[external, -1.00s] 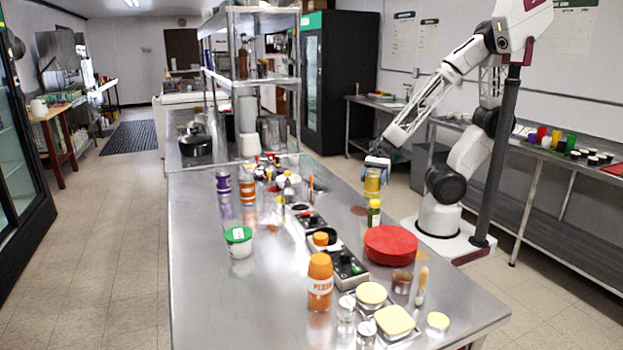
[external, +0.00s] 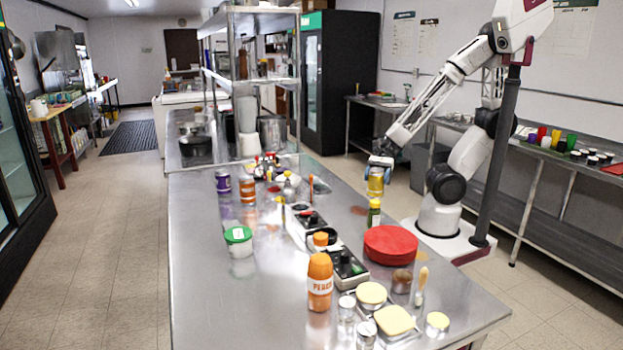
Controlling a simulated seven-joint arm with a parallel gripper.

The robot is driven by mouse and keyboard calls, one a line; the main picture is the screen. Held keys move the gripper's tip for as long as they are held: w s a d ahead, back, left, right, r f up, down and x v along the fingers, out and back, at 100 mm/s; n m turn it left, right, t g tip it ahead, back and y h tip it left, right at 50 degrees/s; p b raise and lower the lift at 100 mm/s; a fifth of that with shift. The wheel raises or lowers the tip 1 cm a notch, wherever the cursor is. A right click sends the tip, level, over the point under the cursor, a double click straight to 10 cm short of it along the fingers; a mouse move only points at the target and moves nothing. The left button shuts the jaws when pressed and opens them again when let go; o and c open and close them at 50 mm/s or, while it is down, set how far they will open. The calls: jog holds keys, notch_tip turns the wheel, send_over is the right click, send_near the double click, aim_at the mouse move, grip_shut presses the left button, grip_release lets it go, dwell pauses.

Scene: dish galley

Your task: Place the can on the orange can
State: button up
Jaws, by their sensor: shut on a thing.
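A yellow can (external: 375,184) is at the right edge of the steel table, in the external view. My gripper (external: 378,165) is over its top, shut on it, with the fingers partly hidden by the gripper body. The can is upright; whether its base touches the table is hard to tell. An orange can (external: 247,189) stands upright farther left on the table, well apart from my gripper. Its top looks clear.
A purple can (external: 223,182) stands just left of the orange can. Several small bottles and jars stand behind and between the cans. A yellow-capped bottle (external: 374,213) and a red round container (external: 390,244) are in front of my gripper. A green-lidded tub (external: 239,240) stands front left.

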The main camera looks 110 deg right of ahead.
jog(key=shift+w+d+r+m+t+h, duration=0.6)
jog(key=shift+w+r+m+h, duration=0.75)
jog(key=shift+w, duration=6.4)
jog(key=shift+w+d+r+m+t+h, duration=0.65)
jog(key=shift+w+r+m+h, duration=0.7)
jog(key=shift+w, duration=6.4)
jog(key=shift+w+d+r+m+t+h, duration=0.75)
jog(key=shift+w+r, duration=1)
jog(key=shift+w, duration=6)
jog(key=s+d+r+n+g+y, duration=0.1)
jog(key=s+d+n+g+y, duration=0.1)
jog(key=s+d, duration=0.6)
jog(key=s+d+r+n+g+y, duration=0.2)
jog(key=s+d+n+y, duration=0.3)
jog(key=s+d, duration=0.2)
jog(key=shift+s+d+r, duration=0.3)
jog(key=shift+s+d, duration=0.05)
jog(key=shift+s, duration=0.1)
jog(key=w+d, duration=0.2)
jog(key=w, duration=0.5)
jog(key=w+d+f, duration=0.1)
jog(key=w+d, duration=0.1)
jog(key=w, duration=0.6)
jog(key=shift+w+d+f, duration=0.2)
jog(key=shift+d+f, duration=0.05)
jog(key=shift+d, duration=0.05)
